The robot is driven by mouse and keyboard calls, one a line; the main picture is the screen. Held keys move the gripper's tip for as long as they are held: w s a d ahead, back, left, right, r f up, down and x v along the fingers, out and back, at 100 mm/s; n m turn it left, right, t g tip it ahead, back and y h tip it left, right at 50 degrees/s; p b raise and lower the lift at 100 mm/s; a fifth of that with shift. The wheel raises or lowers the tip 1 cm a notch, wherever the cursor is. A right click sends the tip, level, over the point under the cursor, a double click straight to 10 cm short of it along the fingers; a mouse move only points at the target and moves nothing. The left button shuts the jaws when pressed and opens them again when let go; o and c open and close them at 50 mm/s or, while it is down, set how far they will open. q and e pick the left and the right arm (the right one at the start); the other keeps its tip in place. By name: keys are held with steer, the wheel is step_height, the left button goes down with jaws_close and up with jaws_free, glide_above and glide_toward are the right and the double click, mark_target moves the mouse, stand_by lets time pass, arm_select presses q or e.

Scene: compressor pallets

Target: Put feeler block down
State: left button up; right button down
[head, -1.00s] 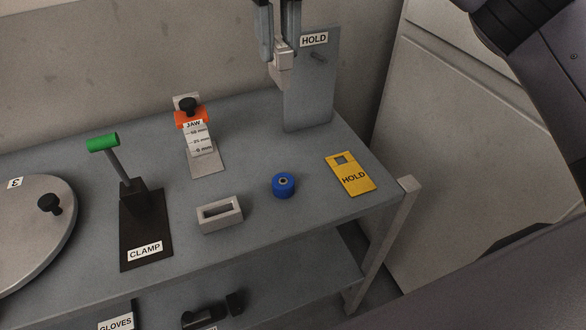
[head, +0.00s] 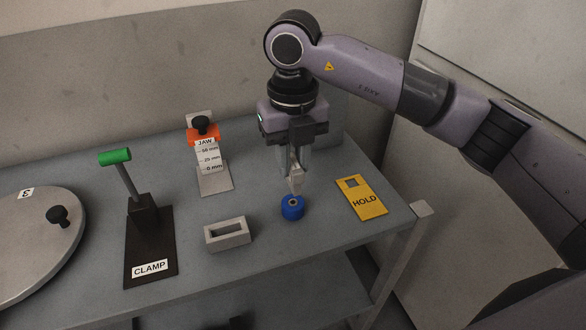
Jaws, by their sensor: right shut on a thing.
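My right gripper (head: 298,165) comes in from the upper right and points down over the bench. It is shut on a small light-grey block, the feeler block (head: 296,181). The gripper's fingers hide part of the block. The block's lower end shows just above and behind a blue ring (head: 292,208) with a hole in its top; I cannot tell whether they touch. A grey rectangular holder with an open slot (head: 228,234) stands on the bench to the left of the ring, its slot empty. My left gripper is out of view.
The grey bench (head: 270,265) has a yellow HOLD tag (head: 362,198) at right. The JAW gauge (head: 212,170) stands behind the holder. The green-handled CLAMP lever (head: 140,205) and a round plate with a black knob (head: 30,240) are at left. A grey panel is mostly hidden behind my arm.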

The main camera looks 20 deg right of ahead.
mark_target(293, 162)
step_height(293, 162, down, 3)
steer(key=shift+r, duration=0.1)
steer(key=shift+f+b, duration=0.55)
steer(key=shift+f, duration=0.05)
steer(key=c, duration=1)
jaws_free()
steer(key=shift+r, duration=0.1)
